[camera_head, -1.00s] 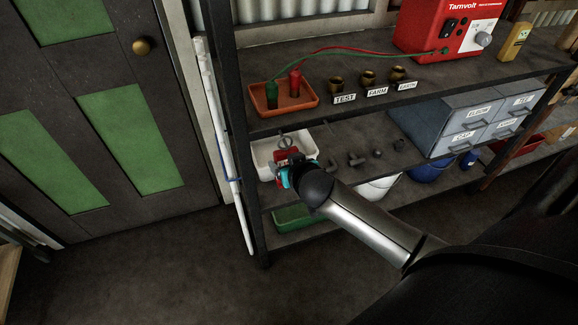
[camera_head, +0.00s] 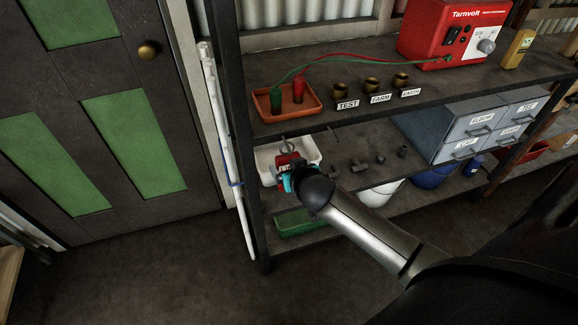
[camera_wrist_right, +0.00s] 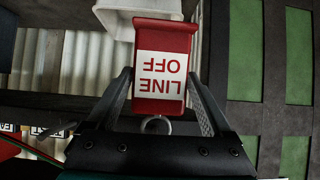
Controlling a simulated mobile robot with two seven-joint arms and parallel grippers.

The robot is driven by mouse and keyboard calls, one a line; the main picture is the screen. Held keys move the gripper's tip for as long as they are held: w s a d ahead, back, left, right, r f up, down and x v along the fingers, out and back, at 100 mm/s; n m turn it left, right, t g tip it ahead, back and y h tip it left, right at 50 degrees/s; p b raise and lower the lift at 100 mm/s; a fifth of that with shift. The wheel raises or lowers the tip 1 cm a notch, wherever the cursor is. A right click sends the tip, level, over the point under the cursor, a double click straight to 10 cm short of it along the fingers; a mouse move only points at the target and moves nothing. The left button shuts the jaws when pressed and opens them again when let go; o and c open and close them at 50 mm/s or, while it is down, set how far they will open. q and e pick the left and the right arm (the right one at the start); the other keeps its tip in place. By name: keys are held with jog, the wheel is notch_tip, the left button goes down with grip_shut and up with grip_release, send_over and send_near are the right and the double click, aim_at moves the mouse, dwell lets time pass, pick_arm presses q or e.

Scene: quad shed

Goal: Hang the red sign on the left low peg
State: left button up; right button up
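The red sign (camera_wrist_right: 160,100) has a white panel reading LINE OFF, upside down in the right wrist view, and a metal ring (camera_wrist_right: 157,124) at its lower edge there. My right gripper (camera_wrist_right: 160,85) is shut on the sign, one finger at each side. In the head view the right gripper (camera_head: 290,178) holds the red sign (camera_head: 288,160) in front of the white tray on the middle shelf. A thin dark peg (camera_head: 332,128) seems to stick out below the upper shelf's edge. Which peg is the left low one is hard to tell. My left gripper is not in view.
An orange tray (camera_head: 287,113) with a green and a red piece stands on the upper shelf, beside labelled brass pieces. The white tray (camera_head: 312,150) is behind the sign. Small fittings lie to its right. A white post (camera_head: 222,150) stands at the left. Floor in front is clear.

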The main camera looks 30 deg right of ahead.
jog(key=shift+o, duration=1)
jog(key=shift+s, duration=0.15)
jog(key=p+v, duration=0.4)
jog(key=v, duration=1.1)
jog(key=shift+r, duration=0.15)
jog(key=s+a+f+n+g+y, duration=0.1)
jog(key=s+f+g, duration=0.3)
jog(key=f, duration=0.9)
jog(key=s+a+f+n+g, duration=0.15)
jog(key=s+f, duration=0.35)
jog(key=f, duration=0.7)
jog(key=s+a+f+n+g, duration=0.1)
jog(key=s+f+g, duration=0.1)
jog(key=s+f, duration=0.5)
jog(key=s+a+f+n+g+y, duration=0.1)
jog(key=s+f, duration=0.6)
jog(key=s, duration=0.7)
jog(key=shift+a+g+y, duration=0.3)
jog(key=shift+a+g, duration=0.45)
